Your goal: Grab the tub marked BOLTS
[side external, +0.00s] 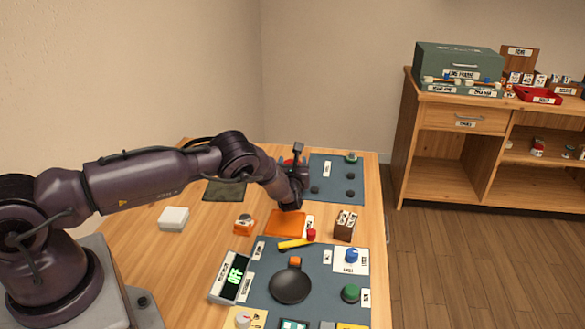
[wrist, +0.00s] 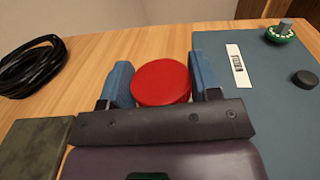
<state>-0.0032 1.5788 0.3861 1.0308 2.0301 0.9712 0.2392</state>
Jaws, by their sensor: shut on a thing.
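My gripper (wrist: 161,72) is shut on a round red thing (wrist: 161,82), with one blue finger on each side of it in the wrist view. It looks like a tub or lid seen from its smooth red top. No marking shows on it, so I cannot tell whether it says BOLTS. In the side external view only a bit of red (side external: 287,161) shows beside my wrist, which hides most of it. I cannot tell whether it touches the table. I can read no BOLTS label in either view.
A blue-grey mat (wrist: 228,98) with a black knob (wrist: 305,78) lies right of the fingers. A black cable coil (wrist: 30,67) and dark pad (wrist: 33,150) lie left. Nearer stand a wooden box (side external: 345,226) and a control mat (side external: 318,290). A cabinet (side external: 459,118) stands right.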

